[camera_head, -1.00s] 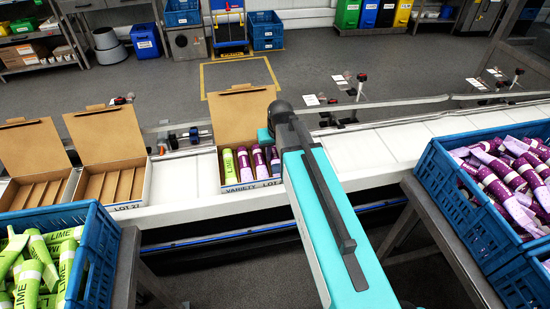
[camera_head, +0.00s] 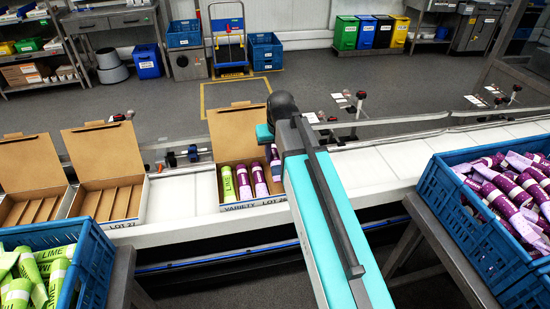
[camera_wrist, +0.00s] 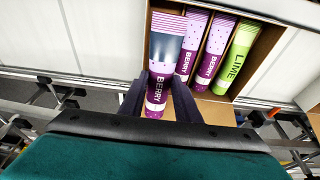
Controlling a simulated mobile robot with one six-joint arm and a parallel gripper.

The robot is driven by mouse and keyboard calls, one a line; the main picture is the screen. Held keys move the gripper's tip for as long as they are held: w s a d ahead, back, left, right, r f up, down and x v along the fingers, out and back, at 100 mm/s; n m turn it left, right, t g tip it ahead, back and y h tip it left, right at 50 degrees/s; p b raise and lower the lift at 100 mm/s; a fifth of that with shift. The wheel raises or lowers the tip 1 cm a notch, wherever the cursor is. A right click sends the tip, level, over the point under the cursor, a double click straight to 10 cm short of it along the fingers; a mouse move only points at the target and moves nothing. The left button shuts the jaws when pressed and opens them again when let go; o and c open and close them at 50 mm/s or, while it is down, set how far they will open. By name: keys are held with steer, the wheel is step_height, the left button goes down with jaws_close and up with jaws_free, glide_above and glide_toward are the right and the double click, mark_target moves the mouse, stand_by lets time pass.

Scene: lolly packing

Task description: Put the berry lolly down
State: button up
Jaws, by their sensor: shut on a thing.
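My gripper (camera_wrist: 157,88) is shut on a purple berry lolly with a pale striped end, the held berry lolly (camera_wrist: 157,106). The wrist view shows it over the left side of the open variety box (camera_wrist: 265,62). Beside it in the box lie two berry lollies (camera_wrist: 188,62) (camera_wrist: 211,58) and one lime lolly (camera_wrist: 236,60). In the head view the box (camera_head: 255,204) stands on the white conveyor, and my arm covers the gripper and part of the box's right side. I cannot tell whether the held lolly touches the box floor.
Two open, empty divided boxes (camera_head: 105,170) (camera_head: 30,180) stand to the left on the conveyor (camera_head: 180,195). A blue crate of lime lollies (camera_head: 92,262) is at the lower left. A blue crate of berry lollies (camera_head: 455,218) is at the right. A rail (camera_head: 400,130) runs behind the conveyor.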

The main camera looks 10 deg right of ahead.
mark_target(274, 154)
steer(key=shift+r, duration=0.1)
stand_by(0.5)
steer(key=shift+m, duration=0.6)
steer(key=r, duration=0.2)
steer(key=w+r, duration=0.1)
steer(key=r, duration=0.2)
steer(key=w+r+b, duration=0.1)
steer(key=r, duration=0.1)
steer(key=shift+r, duration=0.25)
step_height(274, 154, up, 12)
steer(key=m+h+b, duration=0.1)
steer(key=m, duration=0.1)
steer(key=shift+s+r, duration=0.15)
